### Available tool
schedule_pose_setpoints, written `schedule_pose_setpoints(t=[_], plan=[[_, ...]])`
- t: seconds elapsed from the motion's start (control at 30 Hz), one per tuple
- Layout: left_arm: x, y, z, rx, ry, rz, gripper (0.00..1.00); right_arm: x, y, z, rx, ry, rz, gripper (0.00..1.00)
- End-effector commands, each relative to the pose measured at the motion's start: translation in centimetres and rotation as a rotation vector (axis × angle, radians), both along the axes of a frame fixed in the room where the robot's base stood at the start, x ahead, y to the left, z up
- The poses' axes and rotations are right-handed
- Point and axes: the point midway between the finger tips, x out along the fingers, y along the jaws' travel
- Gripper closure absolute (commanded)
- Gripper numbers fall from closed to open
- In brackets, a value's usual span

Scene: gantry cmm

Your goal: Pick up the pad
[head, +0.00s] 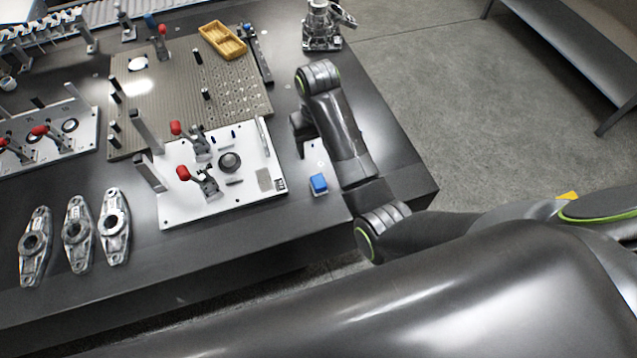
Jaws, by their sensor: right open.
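A small blue block (319,183), which looks like the pad, sits at the front end of a narrow white plate (314,155) near the right side of the dark table. My right gripper (299,128) is beyond the block and a little left of it, close to the narrow plate. It is open, and nothing shows in it. My right arm partly hides the gripper and the right side of the plate. My left gripper is out of the picture.
A white fixture plate (225,205) with red-tipped clamps stands left of the block. Several metal arms (114,225) lie at the front left. A metal device (322,28) stands at the back.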

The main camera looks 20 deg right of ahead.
Motion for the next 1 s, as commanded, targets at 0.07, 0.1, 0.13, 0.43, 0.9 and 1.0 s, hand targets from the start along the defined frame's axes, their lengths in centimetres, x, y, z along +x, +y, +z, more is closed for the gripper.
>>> schedule_pose_setpoints(t=[0.07, 0.1, 0.13, 0.43, 0.9, 1.0], plan=[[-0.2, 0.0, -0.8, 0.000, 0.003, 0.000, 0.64, 0.0, 0.1, -0.9, -0.001, 0.005, 0.001, 0.38], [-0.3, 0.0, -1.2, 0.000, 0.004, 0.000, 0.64, 0.0, 0.1, -1.6, -0.001, 0.005, 0.001, 0.38], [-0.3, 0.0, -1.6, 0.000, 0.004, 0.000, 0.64, 0.0, 0.1, -2.1, -0.001, 0.005, 0.001, 0.38], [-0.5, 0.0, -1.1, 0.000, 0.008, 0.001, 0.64, -0.1, 0.0, -8.0, -0.001, 0.008, 0.001, 0.38], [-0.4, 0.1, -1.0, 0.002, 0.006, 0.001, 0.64, 0.0, -0.1, -12.7, -0.002, 0.005, 0.000, 0.38], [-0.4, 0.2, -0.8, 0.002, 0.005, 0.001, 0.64, 0.0, -0.2, -13.8, -0.002, 0.006, 0.000, 0.38]])
